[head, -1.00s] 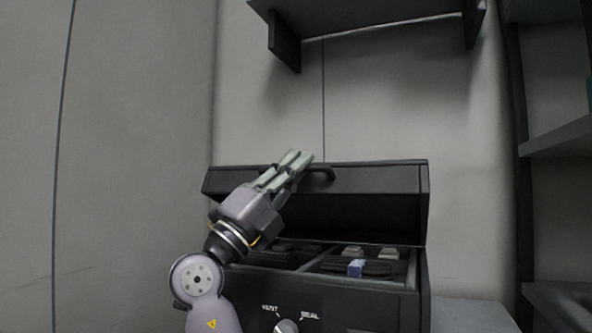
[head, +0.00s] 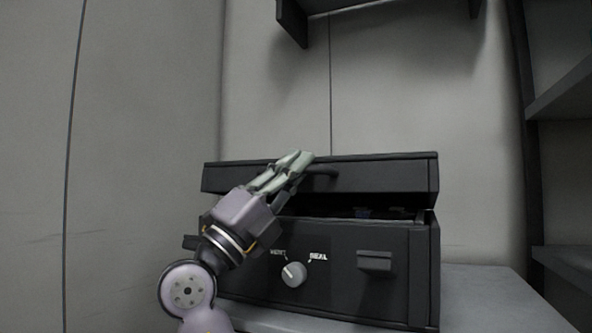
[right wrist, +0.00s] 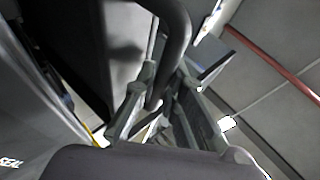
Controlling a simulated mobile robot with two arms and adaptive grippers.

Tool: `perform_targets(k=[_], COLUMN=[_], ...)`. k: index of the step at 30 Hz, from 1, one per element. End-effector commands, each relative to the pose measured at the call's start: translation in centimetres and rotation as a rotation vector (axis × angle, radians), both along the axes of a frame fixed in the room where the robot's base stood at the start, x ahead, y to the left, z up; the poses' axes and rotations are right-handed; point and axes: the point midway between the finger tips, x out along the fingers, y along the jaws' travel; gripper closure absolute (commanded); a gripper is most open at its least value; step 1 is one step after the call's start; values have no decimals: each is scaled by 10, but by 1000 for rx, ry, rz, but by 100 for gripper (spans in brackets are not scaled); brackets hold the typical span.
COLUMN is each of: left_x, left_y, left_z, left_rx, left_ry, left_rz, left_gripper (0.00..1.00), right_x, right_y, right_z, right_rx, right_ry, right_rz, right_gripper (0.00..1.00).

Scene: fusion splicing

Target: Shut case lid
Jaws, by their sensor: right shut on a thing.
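The black case (head: 330,273) stands on a grey surface, its front facing me. Its lid (head: 395,174) is tilted partly open, with a dark gap between the lid's lower edge and the case body. A curved dark handle (head: 322,171) sticks out from the lid's front. My right gripper (head: 296,163) is shut on the handle, coming from the lower left. In the right wrist view the handle (right wrist: 178,40) runs down between the fingers. Most of the case's inside is hidden; only small bits show in the gap. My left gripper is not in view.
The case front carries a round knob (head: 294,274) between printed labels and a block-shaped latch (head: 375,261). A dark shelf (head: 350,5) hangs on the wall above. Grey surface (head: 490,295) is clear to the right, with shelving (head: 565,95) beyond.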

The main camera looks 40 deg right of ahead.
Motion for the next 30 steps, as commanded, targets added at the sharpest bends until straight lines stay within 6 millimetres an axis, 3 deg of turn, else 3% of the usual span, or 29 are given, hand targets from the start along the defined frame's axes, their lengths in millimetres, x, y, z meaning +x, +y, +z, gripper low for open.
perform_targets(k=[16, 17, 21, 30], left_x=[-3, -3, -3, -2], left_y=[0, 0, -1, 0], left_z=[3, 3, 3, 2], left_rx=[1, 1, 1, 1], left_ry=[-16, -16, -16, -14], left_rz=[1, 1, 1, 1], left_gripper=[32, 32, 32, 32], right_x=[-2, -2, -2, -1], right_y=[1, 1, 1, 2], right_z=[-4, -4, -4, -5], right_rx=[1, 1, 1, 0], right_ry=[-3, -3, -3, -1], right_rz=[1, 1, 0, 0], right_gripper=[100, 88, 80, 80])
